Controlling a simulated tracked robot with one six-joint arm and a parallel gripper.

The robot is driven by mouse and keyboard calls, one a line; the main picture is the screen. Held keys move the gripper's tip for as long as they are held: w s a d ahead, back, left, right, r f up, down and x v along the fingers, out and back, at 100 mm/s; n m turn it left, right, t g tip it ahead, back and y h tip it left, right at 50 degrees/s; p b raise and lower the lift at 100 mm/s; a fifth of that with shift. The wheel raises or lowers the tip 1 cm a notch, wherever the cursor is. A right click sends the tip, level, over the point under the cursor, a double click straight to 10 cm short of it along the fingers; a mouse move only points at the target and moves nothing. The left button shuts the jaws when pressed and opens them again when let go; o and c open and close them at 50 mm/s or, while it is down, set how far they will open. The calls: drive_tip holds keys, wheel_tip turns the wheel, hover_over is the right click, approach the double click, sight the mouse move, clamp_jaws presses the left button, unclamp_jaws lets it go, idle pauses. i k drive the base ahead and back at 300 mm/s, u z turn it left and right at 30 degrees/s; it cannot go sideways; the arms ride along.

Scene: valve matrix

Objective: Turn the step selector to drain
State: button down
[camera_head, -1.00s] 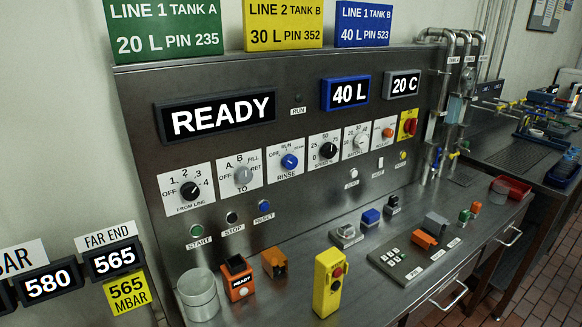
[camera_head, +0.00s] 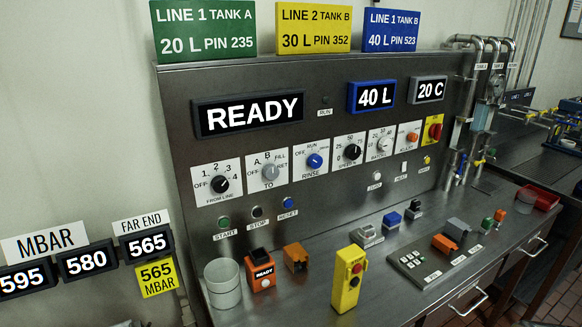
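A steel control panel (camera_head: 430,130) carries a row of rotary selectors on white plates. No plate legibly reads "step selector" or "drain". The blue knob (camera_head: 314,161) labelled RINSE has OFF and RUN marks and a third mark too small to read; its pointer direction is unclear. My gripper is not in view.
The display (camera_head: 248,112) reads READY. START (camera_head: 225,221), STOP and RESET buttons sit below the knobs. A grey cup (camera_head: 223,285), an orange READY box (camera_head: 261,272) and a yellow button box (camera_head: 348,278) stand on the bench. Pipes (camera_head: 480,100) rise at the right.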

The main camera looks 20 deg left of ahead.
sight(315, 161)
drive_tip(key=u, duration=1.65)
drive_tip(key=k, duration=1)
drive_tip(key=z, duration=0.65)
drive_tip(key=i, duration=0.75)
